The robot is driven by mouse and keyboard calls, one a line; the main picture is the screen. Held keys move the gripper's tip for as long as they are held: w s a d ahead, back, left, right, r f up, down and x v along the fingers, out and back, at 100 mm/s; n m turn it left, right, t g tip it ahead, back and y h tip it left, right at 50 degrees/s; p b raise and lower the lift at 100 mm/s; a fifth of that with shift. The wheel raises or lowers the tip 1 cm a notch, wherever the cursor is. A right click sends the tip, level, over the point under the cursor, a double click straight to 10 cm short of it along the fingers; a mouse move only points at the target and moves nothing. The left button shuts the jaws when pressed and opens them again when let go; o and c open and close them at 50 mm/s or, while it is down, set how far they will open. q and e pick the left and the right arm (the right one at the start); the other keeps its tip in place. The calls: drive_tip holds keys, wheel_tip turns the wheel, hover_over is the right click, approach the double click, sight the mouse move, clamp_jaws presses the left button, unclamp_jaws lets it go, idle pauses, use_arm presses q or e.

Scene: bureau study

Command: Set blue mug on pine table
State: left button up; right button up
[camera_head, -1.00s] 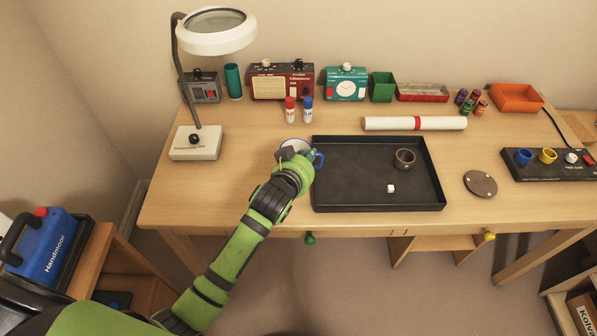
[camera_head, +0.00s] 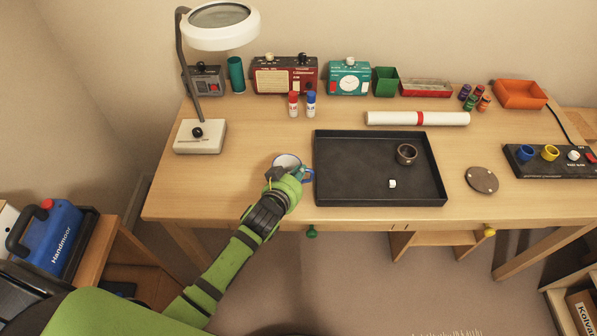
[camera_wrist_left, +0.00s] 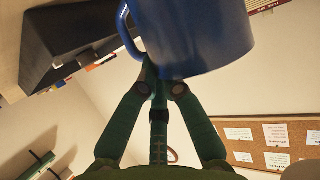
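The blue mug (camera_head: 289,161) is over the left front part of the wooden desk (camera_head: 240,190), left of the black tray. Its pale inside faces up and its blue handle points right. My left gripper (camera_head: 284,177) is at the mug's near side and appears shut on it. In the left wrist view, the blue mug (camera_wrist_left: 195,35) fills the top middle, with the green fingers (camera_wrist_left: 164,88) meeting at its edge. I cannot tell whether the mug touches the desk. No table stands out as a separate pine table. My right gripper is not in view.
The black tray (camera_head: 330,197) holds a brown ring-like cup (camera_head: 406,154) and a white cube (camera_head: 392,184). The desk's left front is clear.

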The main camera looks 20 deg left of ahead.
use_arm(q)
drive_tip(key=o, duration=0.4)
drive_tip(key=shift+c, duration=0.2)
drive_tip(key=shift+r, duration=0.1)
drive_tip(key=v, duration=1.2)
drive_tip(key=s+a+f+m+g, duration=0.1)
drive_tip(key=s+f+g, duration=0.3)
drive_tip(key=f, duration=1)
drive_tip(key=s+a+f+g, duration=0.15)
drive_tip(key=s+f, duration=0.45)
drive_tip(key=f, duration=0.7)
drive_tip(key=s+a+f+g, duration=0.1)
drive_tip(key=s+f+g, duration=0.1)
drive_tip(key=s+f, duration=0.3)
drive_tip(key=s+a+f+g+y, duration=0.1)
drive_tip(key=s+f, duration=0.4)
drive_tip(key=s, duration=0.7)
drive_tip(key=s+a+f+g, duration=0.1)
drive_tip(key=s+f+g, duration=0.3)
drive_tip(key=s, duration=0.4)
drive_tip(key=shift+s+a+f, duration=0.25)
drive_tip(key=shift+a+f, duration=0.1)
drive_tip(key=shift+f, duration=0.45)
